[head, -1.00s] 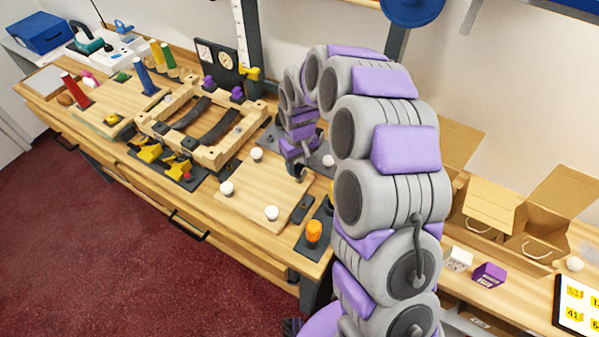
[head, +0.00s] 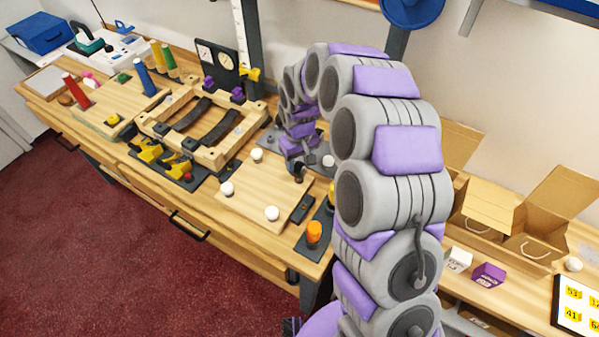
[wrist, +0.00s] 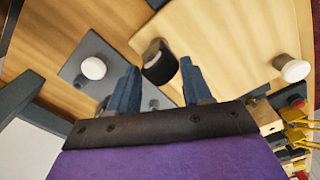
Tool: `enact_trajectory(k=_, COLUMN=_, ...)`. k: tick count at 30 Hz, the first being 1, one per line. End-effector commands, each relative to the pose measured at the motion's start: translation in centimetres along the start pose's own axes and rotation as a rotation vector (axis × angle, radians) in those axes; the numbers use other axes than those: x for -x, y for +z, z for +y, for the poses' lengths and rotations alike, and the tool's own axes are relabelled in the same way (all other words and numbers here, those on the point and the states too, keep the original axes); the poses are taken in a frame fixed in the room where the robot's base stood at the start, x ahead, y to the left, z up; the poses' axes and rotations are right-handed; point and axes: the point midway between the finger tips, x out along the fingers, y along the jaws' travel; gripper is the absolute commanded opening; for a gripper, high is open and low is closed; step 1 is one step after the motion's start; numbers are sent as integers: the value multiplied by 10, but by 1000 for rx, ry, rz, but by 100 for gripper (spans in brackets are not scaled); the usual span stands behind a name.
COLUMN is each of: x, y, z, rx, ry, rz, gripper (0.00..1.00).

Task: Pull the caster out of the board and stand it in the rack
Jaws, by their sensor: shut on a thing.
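The caster (wrist: 160,68) is a short dark piece with a paler rim. My gripper (wrist: 159,64) is shut on it, with one blue finger at each side. In the head view the dark caster (head: 299,174) is at the back right corner of the pale wooden board (head: 245,207). I cannot tell whether its stem is still in the board (wrist: 215,35). A dark grey plate (wrist: 95,45), which looks like the rack, lies beyond the board and carries a white knob (wrist: 93,68).
A wooden frame with two dark curved strips (head: 205,155) stands left of the board, with yellow clamps (head: 148,152) before it. An orange knob (head: 313,231) stands on a dark base at the board's right. Open cardboard boxes (head: 490,205) are further right.

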Motion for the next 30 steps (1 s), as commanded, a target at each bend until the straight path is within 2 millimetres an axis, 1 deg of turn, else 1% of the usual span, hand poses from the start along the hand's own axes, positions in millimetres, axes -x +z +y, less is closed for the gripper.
enact_trajectory(k=30, x=29, y=0, z=0, rx=0, ry=0, rz=1, gripper=13)
